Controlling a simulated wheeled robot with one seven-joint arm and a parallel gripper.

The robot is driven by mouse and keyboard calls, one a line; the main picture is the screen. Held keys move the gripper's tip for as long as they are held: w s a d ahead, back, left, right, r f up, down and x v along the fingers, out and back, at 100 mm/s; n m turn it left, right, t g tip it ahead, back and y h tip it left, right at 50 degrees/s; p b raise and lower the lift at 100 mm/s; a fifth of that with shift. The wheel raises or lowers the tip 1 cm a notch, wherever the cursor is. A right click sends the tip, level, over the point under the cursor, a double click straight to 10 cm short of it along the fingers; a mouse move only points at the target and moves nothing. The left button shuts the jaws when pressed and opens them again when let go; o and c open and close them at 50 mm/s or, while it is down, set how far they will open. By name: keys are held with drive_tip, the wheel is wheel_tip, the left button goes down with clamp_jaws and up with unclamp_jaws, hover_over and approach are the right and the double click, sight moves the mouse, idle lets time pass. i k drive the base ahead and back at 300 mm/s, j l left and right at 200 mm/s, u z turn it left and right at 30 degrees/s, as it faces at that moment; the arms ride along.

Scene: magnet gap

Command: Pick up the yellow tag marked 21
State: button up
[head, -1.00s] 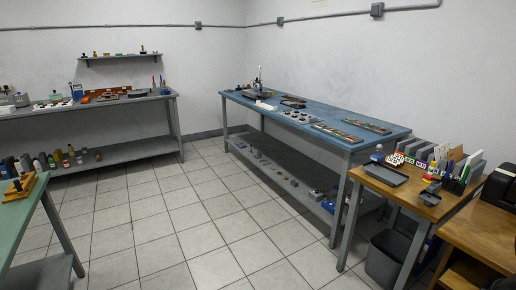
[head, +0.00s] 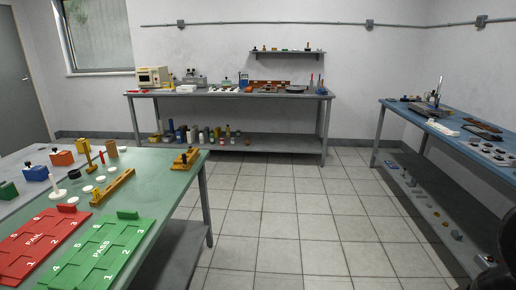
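I cannot make out a yellow tag marked 21 in this view; any markings on the small items are too small to read, apart from those on the trays. My gripper is not in view. A dark shape cuts into the lower right edge, and I cannot tell what it is.
A green-topped table (head: 178,182) at the left holds a red FAIL tray (head: 35,240) and a green PASS tray (head: 103,247). A grey bench (head: 225,93) stands at the back wall, below a shelf (head: 287,52). A blue bench (head: 440,130) is at right. Tiled floor (head: 295,232) between is clear.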

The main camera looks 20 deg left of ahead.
sight(96, 192)
drive_tip(key=i+u, duration=0.25)
drive_tip(key=i, duration=0.4)
drive_tip(key=i+u, duration=0.25)
drive_tip(key=i, duration=0.4)
drive_tip(key=i+u, duration=0.45)
drive_tip(key=i+l+u, duration=0.2)
drive_tip(key=u, duration=0.3)
drive_tip(key=i+u, duration=0.15)
drive_tip(key=u, duration=0.3)
drive_tip(key=i+u, duration=0.15)
drive_tip(key=u, duration=0.25)
drive_tip(key=i+l+u, duration=0.1)
drive_tip(key=u, duration=0.35)
drive_tip(key=i+l+u, duration=0.1)
drive_tip(key=l+u, duration=0.15)
drive_tip(key=u, duration=0.15)
drive_tip(key=i+l+u, duration=0.1)
drive_tip(key=u, duration=0.35)
drive_tip(key=i+l+u, duration=0.2)
drive_tip(key=u, duration=0.2)
drive_tip(key=i+l+u, duration=0.1)
drive_tip(key=l+u, duration=0.3)
drive_tip(key=i+j, duration=0.05)
drive_tip(key=j, duration=0.05)
